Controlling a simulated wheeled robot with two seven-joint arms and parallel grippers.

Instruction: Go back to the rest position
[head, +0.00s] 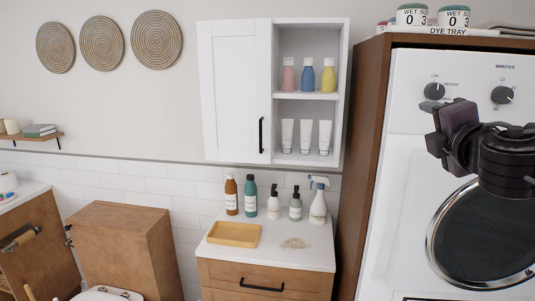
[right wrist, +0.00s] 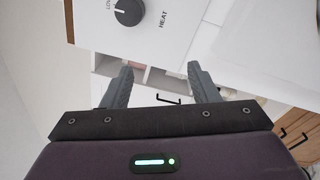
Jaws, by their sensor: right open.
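My right gripper (head: 440,147) is at the right of the head view, raised in front of the white dryer (head: 408,165). In the right wrist view, my right gripper (right wrist: 160,85) has its two grey fingers apart, with nothing between them. Parts of the wall cabinet and the lower drawers show beyond the fingers. My left gripper is not in the head view.
A white wall cabinet (head: 232,90) holds bottles and tubes. Below it, a vanity counter (head: 285,255) bears a wooden tray (head: 233,234) and several bottles. A brown side panel (head: 362,130) stands beside the dryer. A toilet (head: 108,293) is at lower left.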

